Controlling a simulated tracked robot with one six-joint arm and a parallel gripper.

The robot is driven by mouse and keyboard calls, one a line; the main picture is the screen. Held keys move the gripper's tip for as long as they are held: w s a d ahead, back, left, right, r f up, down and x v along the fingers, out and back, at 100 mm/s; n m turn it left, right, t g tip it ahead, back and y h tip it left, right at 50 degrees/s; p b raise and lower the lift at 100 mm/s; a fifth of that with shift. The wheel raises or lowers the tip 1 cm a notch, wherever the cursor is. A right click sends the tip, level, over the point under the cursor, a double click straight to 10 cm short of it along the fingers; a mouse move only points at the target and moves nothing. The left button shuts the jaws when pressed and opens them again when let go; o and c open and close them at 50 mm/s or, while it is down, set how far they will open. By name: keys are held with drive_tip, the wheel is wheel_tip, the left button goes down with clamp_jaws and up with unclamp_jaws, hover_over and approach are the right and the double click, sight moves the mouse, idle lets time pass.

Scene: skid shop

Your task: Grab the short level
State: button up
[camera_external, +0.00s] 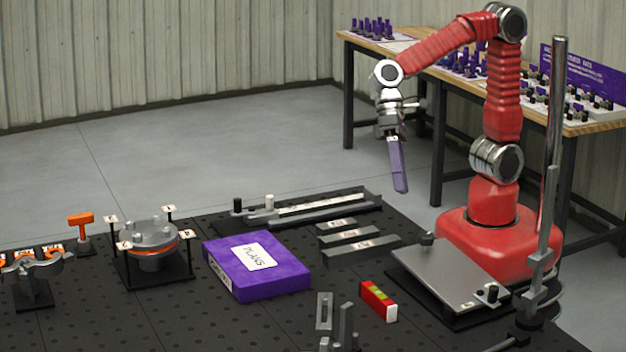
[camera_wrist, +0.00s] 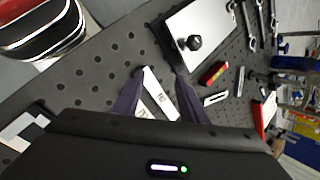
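The short level (camera_external: 378,300) is a small red block with a yellow-green vial and a whitish end. In the wrist view a small red piece that looks like this level (camera_wrist: 213,73) lies right of the fingertips. My gripper (camera_external: 400,188) hangs high above the table, behind and well above the level, with its purple fingers pointing down. In the wrist view the fingers of my gripper (camera_wrist: 159,74) are apart with nothing held between them. Grey bars show below, beyond the fingers.
A grey plate on a black stand (camera_external: 450,276) and a tall metal post (camera_external: 552,160) stand right of the level. Upright grey blocks (camera_external: 337,325) are left-front of it. Flat bars (camera_external: 350,238) and a purple box (camera_external: 256,265) lie farther back and left.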

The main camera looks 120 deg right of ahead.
drive_tip(key=w+a+f+m+g+y, duration=0.1)
drive_tip(key=w+a+f+m+y, duration=0.3)
drive_tip(key=w+a, duration=0.45)
drive_tip(key=m+y, duration=0.4)
drive_tip(key=m, duration=0.2)
approach(373, 288)
drive_tip(key=v, duration=0.2)
drive_tip(key=shift+w+d+r, duration=0.1)
drive_tip(key=shift+d+r, duration=0.05)
drive_tip(key=shift+r, duration=0.2)
drive_tip(key=x, duration=0.8)
drive_tip(key=shift+a+f, duration=0.2)
drive_tip(key=shift+a, duration=0.05)
drive_tip(key=shift+x, duration=2.6)
drive_tip(key=shift+f, duration=0.2)
